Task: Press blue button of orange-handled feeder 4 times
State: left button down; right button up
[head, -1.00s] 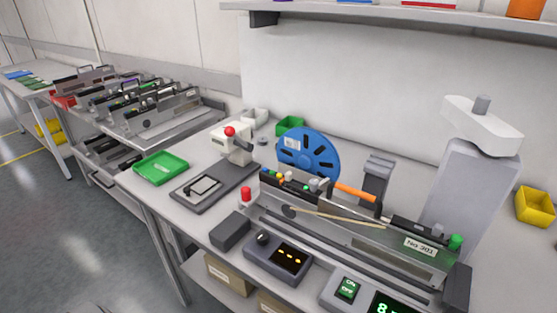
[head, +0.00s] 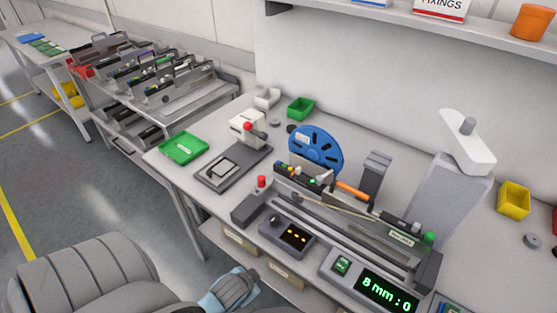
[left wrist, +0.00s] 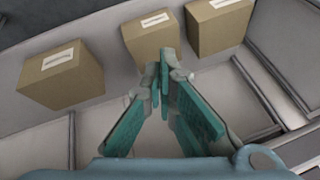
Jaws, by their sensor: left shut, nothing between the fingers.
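The orange-handled feeder (head: 395,240) lies on the workbench in the head view, its orange handle (head: 353,190) on top and a blue reel (head: 316,149) behind its left end. Small coloured buttons (head: 293,173) sit along its top left part; a blue one is too small to make out. My left gripper (head: 240,286) is low in front of the bench, well below and apart from the feeder. In the left wrist view its teal-padded fingers (left wrist: 163,78) meet at the tips with nothing between, in front of cardboard boxes (left wrist: 152,40). My right gripper is not in view.
A display reading "8 mm : 0" (head: 388,292) and a dark control box (head: 287,236) stand in front of the feeder. A red button (head: 261,181) stands at its left. A green tray (head: 183,147) lies further left. Boxes sit on the shelf below. A feeder trolley (head: 185,95) stands behind left.

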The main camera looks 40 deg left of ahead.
pick_arm(q)
notch_tip(320, 180, up, 13)
jog(key=w+t+p, duration=0.1)
jog(key=w+p, duration=0.1)
jog(key=p, duration=0.1)
jog(key=w+a+r+m+t+y, duration=0.1)
jog(key=w+a+r+m+t, duration=0.3)
jog(key=w+r, duration=0.5)
jog(key=w+a+r+m+t+y, duration=0.1)
jog(key=w+r+m+t, duration=0.5)
jog(key=r, duration=0.6)
jog(key=w+d+r+m+g+h+p, duration=0.1)
jog(key=w+d+r+m+g+h, duration=0.15)
jog(key=d+r+m+h, duration=0.9)
jog(key=w+a+m+g+h+p, duration=0.1)
jog(key=w+m+h, duration=0.25)
jog(key=m, duration=1.65)
jog(key=s+a+f+m+g+y, duration=0.1)
jog(key=a+f+m+g+y, duration=0.3)
jog(key=a, duration=0.8)
notch_tip(320, 180, down, 2)
jog(key=m+y, duration=0.2)
jog(key=y, duration=0.1)
jog(key=shift+s+a+f, duration=0.15)
jog(key=shift+s+a, duration=0.1)
jog(key=shift+s, duration=0.15)
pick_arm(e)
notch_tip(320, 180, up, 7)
